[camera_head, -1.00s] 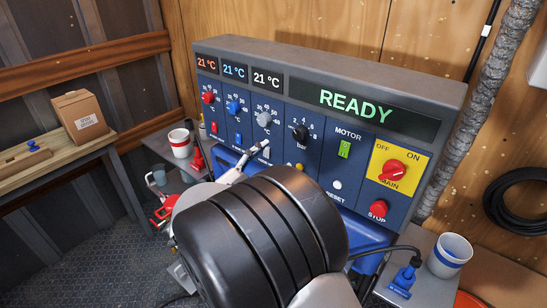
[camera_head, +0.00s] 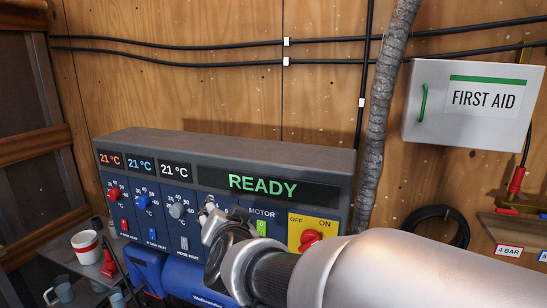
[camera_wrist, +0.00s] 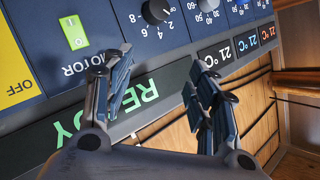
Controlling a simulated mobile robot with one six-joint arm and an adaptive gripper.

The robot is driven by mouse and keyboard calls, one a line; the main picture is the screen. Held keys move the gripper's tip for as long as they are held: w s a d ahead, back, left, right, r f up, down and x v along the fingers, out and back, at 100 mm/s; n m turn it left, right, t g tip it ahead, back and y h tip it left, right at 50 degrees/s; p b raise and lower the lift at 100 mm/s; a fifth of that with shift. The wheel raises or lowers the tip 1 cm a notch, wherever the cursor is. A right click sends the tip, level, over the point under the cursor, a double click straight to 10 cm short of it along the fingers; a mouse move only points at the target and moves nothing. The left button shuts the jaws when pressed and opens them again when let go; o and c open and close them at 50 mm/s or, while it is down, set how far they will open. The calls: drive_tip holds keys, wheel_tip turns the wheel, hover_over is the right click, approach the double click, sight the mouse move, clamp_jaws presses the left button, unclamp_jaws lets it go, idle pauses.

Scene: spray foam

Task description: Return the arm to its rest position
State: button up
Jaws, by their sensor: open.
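My gripper (camera_wrist: 156,82) is open in the wrist view, with its two fingers apart and nothing between them. It faces the control panel (camera_wrist: 200,70), whose READY display shows partly behind and between the fingers. In the head view my gripper (camera_head: 213,222) is in front of the panel (camera_head: 265,158), near the MOTOR section, and is partly hidden by my own arm. My arm (camera_head: 400,270) reaches in from the lower right and covers the panel's lower right part. I cannot tell the exact gap between fingers and panel.
A white first aid box (camera_head: 470,108) hangs on the wooden wall at right. A grey corrugated hose (camera_head: 385,95) runs down beside the panel, near a coiled black cable (camera_head: 440,222). A red-banded cup (camera_head: 87,248) stands at lower left. Blue Wallrender machine (camera_head: 190,278) sits below the panel.

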drive_tip(key=s+d+f+n+g+h, duration=0.1)
drive_tip(key=s+d+f+g, duration=0.2)
drive_tip(key=s+d, duration=0.5)
drive_tip(key=s+d+f+n+g+h, duration=0.1)
drive_tip(key=s+d+f+g, duration=0.2)
drive_tip(key=s+d, duration=0.5)
drive_tip(key=s+d+f+n+g+h, duration=0.1)
drive_tip(key=s+d+f+g+h, duration=0.1)
drive_tip(key=s+d, duration=0.7)
drive_tip(key=s+f+g, duration=0.1)
drive_tip(key=s+f, duration=0.1)
drive_tip(key=s, duration=0.4)
drive_tip(key=shift+f, duration=0.35)
drive_tip(key=shift+w, duration=0.1)
